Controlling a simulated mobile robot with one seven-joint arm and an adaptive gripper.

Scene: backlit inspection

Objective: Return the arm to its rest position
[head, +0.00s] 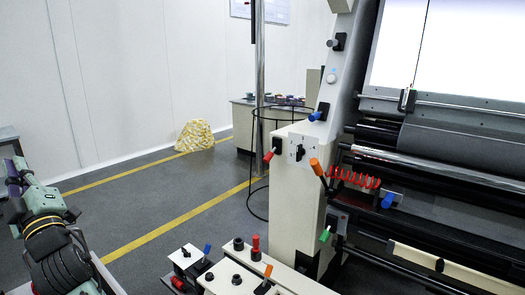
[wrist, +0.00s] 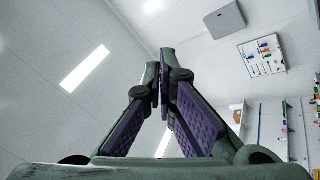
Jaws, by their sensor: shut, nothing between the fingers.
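My gripper (wrist: 165,65) shows in the wrist view with its two fingers, purple pads inside, closed together at the tips. Nothing is held between them. Behind the fingers the wrist view shows the ceiling and upper wall, so the gripper points upward. In the head view part of my arm (head: 50,235) is at the lower left, green-grey with dark ribbed bands.
A large inspection machine (head: 295,200) with coloured levers and rollers fills the right. A low control box (head: 235,272) stands at the bottom centre. A yellowish heap (head: 194,135) lies by the wall. Grey floor with yellow lines (head: 180,220) is open between my arm and the machine.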

